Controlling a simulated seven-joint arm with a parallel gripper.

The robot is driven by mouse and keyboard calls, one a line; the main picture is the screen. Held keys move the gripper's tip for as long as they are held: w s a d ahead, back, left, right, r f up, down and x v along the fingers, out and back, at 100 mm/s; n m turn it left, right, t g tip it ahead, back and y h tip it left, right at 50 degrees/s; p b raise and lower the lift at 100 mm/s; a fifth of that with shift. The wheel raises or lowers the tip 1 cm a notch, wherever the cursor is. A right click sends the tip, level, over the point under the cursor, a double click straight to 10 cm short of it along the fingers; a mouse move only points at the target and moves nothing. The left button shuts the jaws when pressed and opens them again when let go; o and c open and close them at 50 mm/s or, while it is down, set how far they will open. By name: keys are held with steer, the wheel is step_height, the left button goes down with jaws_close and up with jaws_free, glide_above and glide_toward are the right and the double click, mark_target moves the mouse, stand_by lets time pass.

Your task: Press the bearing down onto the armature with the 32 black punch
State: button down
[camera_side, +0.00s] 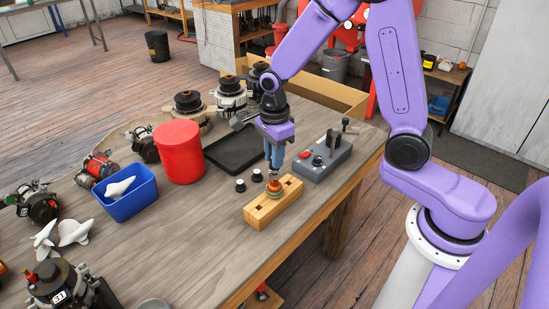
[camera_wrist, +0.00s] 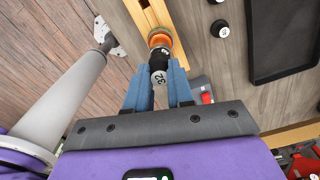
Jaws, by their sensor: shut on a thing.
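My gripper (camera_side: 274,163) points down over the wooden block (camera_side: 262,214) near the table's front edge. Its blue fingers (camera_wrist: 159,88) are shut on the black punch (camera_wrist: 158,62), whose pale end reads 32. The armature (camera_side: 274,188), copper-orange, stands in the block; it also shows in the wrist view (camera_wrist: 160,37), just beyond the punch. The punch is lined up closely with the armature's top, but I cannot tell whether they touch. The bearing cannot be made out clearly; the punch and fingers cover that area.
Two other black punches (camera_side: 240,185) (camera_side: 257,175) stand left of the block. A grey fixture (camera_side: 322,163) is close on the right, and a black tray (camera_side: 235,150) lies behind. A red cylinder (camera_side: 179,152) and blue bin (camera_side: 130,197) stand farther left.

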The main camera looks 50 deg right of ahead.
steer(key=shift+r, duration=2.15)
